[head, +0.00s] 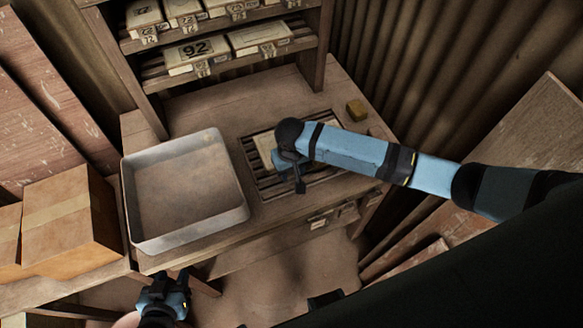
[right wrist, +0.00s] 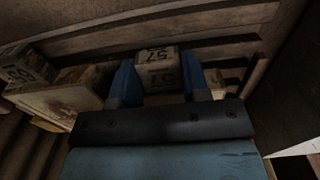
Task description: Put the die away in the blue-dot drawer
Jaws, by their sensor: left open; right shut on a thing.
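My right gripper (head: 284,163) is over the slatted part of the bench in the head view. In the right wrist view its blue fingers are shut on a small pale block (right wrist: 157,66) with dark digits that look like 57; I take it to be the die. The block is hidden in the head view. My left gripper (head: 166,292) is open and empty below the tray's front edge. Small drawers (head: 320,221) show along the bench's front edge; I cannot make out a blue dot on any.
A large empty metal tray (head: 242,214) covers the bench's left side. A shelf rack (head: 153,84) with numbered boxes stands behind. Cardboard boxes (head: 68,222) stand at left.

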